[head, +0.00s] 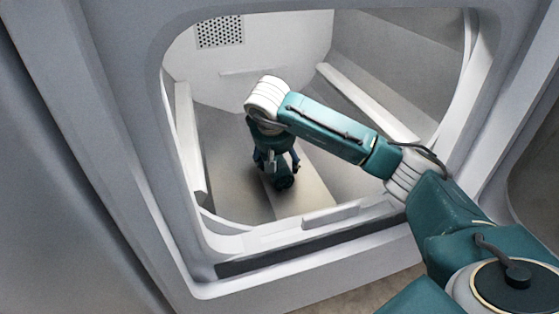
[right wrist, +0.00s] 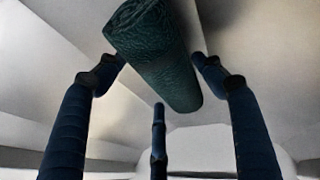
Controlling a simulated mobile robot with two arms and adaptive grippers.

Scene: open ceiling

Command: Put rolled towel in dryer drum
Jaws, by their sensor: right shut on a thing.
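The rolled towel (right wrist: 155,55) is a dark teal, textured roll in the right wrist view, lying between the dark fingers of my right gripper (right wrist: 158,75). In the head view my right arm reaches through the round-cornered opening into the dryer drum (head: 225,165). There the right gripper (head: 280,165) points down inside the drum, shut on the towel. Only a small dark end of the towel (head: 284,182) shows below the fingers, close to the drum floor; I cannot tell whether it touches. My left gripper is not in view.
The dryer's pale door frame (head: 125,120) surrounds the opening, with a lower lip (head: 330,218) under my arm. Light ridges (head: 365,100) run along the drum's inner walls. A perforated vent (head: 219,32) is on the back wall. The drum holds nothing else that I can see.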

